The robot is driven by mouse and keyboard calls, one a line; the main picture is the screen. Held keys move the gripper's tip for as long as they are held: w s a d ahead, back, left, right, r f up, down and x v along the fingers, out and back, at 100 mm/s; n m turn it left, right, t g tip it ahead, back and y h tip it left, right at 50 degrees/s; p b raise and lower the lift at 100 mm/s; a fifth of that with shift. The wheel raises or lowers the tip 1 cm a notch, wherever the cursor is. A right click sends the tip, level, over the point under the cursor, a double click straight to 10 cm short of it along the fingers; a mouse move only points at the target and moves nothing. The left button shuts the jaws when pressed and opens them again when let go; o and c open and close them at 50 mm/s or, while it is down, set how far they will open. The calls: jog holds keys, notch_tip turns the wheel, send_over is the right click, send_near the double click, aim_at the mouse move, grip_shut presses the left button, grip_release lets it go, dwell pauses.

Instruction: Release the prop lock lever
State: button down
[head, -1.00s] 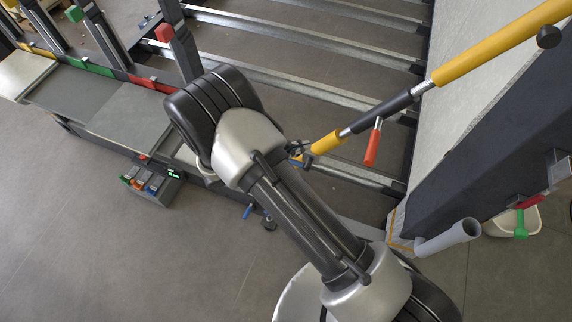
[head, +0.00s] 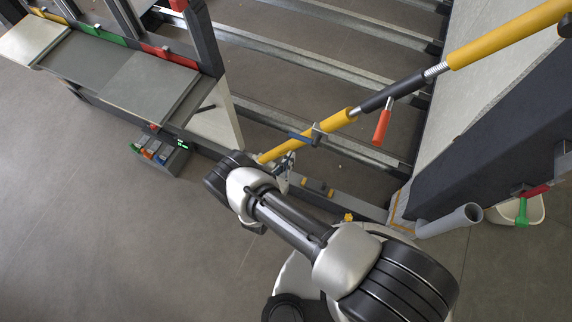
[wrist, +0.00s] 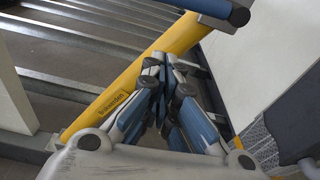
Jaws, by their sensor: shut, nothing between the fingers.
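A yellow prop (head: 495,42) with a dark middle section slants from upper right to lower left in the head view. A red-handled lever (head: 382,125) hangs from the dark section. A blue-handled lever (head: 301,138) sits at a grey clamp on the lower yellow tube (head: 335,122). In the wrist view the blue handle (wrist: 200,7) crosses the top, and the yellow tube (wrist: 112,98) runs behind my fingers. My gripper (head: 288,160) is shut and empty, near the tube's lower end and below the blue lever. In the wrist view its fingertips (wrist: 165,68) overlap the tube; contact cannot be told.
A dark wall panel (head: 490,150) stands on the right, with a grey pipe (head: 450,220) and a white bin (head: 535,210) near it. Metal rails (head: 320,60) cross the floor behind the prop. A control box (head: 160,152) is at left. The floor at lower left is clear.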

jog(key=shift+w+d+r, duration=0.2)
jog(key=shift+w+r, duration=0.35)
jog(key=shift+w, duration=0.15)
jog(key=shift+w+d+r, duration=0.25)
jog(key=shift+w+r, duration=0.25)
jog(key=shift+w, duration=0.2)
jog(key=shift+w+d+r, duration=0.2)
jog(key=shift+w+r, duration=0.35)
jog(key=shift+w, duration=0.15)
